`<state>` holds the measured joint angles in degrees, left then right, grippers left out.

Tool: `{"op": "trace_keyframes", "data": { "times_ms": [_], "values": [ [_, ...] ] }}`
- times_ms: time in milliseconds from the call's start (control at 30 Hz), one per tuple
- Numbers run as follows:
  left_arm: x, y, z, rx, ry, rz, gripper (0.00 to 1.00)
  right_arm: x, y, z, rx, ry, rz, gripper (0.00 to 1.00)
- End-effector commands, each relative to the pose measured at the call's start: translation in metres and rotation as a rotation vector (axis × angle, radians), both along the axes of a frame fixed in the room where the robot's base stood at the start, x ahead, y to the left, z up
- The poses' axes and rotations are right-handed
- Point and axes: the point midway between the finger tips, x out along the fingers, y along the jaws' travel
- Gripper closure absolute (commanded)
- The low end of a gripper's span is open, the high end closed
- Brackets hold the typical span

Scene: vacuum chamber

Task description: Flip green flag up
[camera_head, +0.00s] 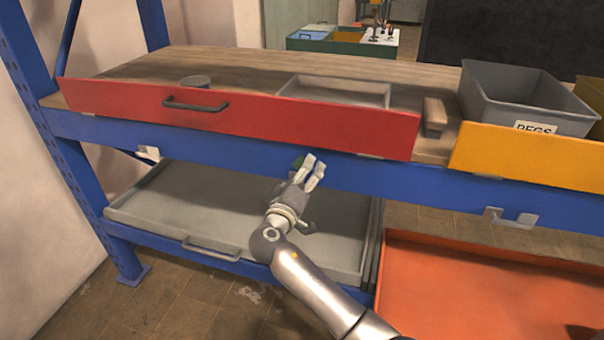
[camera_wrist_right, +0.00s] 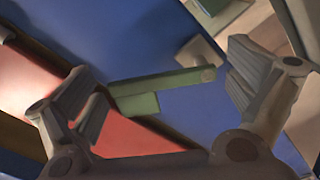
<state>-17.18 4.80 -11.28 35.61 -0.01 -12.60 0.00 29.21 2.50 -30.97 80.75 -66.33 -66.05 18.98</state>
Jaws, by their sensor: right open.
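The green flag (camera_wrist_right: 165,84) shows in the right wrist view as a flat green bar with a small block below it. It lies against the blue beam (camera_wrist_right: 120,45), with a round pivot at one end. In the head view only a small bit of the flag (camera_head: 298,160) shows, partly hidden by my right gripper (camera_head: 312,174). My right gripper (camera_wrist_right: 163,75) is open, with the flag between its spread fingers in the wrist view; no clear contact shows. My left gripper is not in view.
A red panel (camera_head: 300,123) with a dark handle stands above the blue beam. A yellow panel (camera_head: 530,155) and a grey PEGS bin (camera_head: 490,88) are at right. A grey drawer (camera_head: 160,212) and an orange tray (camera_head: 470,290) lie below.

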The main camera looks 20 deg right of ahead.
Motion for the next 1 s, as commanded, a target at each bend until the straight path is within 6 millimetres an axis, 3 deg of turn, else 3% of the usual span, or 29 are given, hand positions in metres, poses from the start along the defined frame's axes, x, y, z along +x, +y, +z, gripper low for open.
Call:
{"op": "trace_keyframes", "data": {
  "times_ms": [367,800,1000],
  "values": [
    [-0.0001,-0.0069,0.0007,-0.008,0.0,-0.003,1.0,0.0044,-0.0034,-0.0007,0.001,0.001,0.0,0.01],
    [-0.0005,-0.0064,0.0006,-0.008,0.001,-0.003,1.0,0.0042,-0.0031,-0.0007,0.001,0.001,0.0,0.58],
    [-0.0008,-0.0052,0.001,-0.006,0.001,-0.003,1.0,0.0044,-0.0026,-0.0004,-0.007,0.007,0.0,0.61]
  ]
}}
